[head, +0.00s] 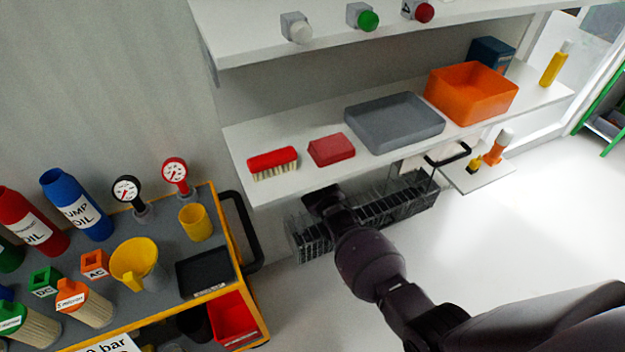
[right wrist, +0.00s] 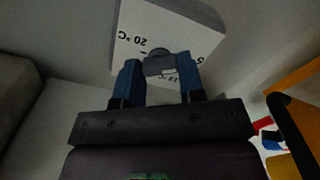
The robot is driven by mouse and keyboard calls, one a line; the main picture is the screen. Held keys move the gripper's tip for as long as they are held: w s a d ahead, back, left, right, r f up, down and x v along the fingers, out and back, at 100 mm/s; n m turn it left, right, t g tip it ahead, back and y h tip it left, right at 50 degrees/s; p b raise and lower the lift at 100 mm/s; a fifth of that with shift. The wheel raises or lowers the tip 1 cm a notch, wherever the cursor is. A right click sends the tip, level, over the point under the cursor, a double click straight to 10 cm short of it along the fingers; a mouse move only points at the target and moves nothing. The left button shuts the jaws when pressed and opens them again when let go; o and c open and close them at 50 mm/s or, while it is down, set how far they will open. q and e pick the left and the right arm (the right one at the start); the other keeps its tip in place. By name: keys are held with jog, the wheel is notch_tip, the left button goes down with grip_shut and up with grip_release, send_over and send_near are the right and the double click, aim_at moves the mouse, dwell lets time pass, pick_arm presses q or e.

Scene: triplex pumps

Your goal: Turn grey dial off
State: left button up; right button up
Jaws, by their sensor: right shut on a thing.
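The grey dial (right wrist: 158,64) sits on a white box (right wrist: 178,28) with black temperature markings, seen in the right wrist view. My right gripper (right wrist: 160,76) has its two blue fingers on either side of the dial and is shut on it. In the head view my right arm comes in from the lower right, and its dark gripper (head: 322,203) is under the front edge of the lower shelf. The dial and its box are hidden in the head view. My left gripper is not in view.
The lower shelf (head: 235,150) holds a red brush (head: 272,162), a grey tray (head: 394,122) and an orange bin (head: 470,92). A wire basket (head: 400,205) is beside my right gripper. A cart with a yellow frame (head: 232,240) stands at left. Floor at right is clear.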

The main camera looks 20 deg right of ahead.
jog(key=shift+n, duration=0.3)
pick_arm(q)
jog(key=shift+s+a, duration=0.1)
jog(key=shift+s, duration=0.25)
pick_arm(e)
jog(key=o, duration=0.9)
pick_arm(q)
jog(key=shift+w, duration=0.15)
pick_arm(e)
jog(key=shift+o, duration=0.2)
pick_arm(q)
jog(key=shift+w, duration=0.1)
jog(key=p, duration=0.1)
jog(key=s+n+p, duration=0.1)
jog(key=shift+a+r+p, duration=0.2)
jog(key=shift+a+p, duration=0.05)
jog(key=shift+p, duration=0.15)
pick_arm(e)
jog(key=s, duration=1)
jog(key=shift+s+d, duration=0.15)
jog(key=shift+s, duration=0.25)
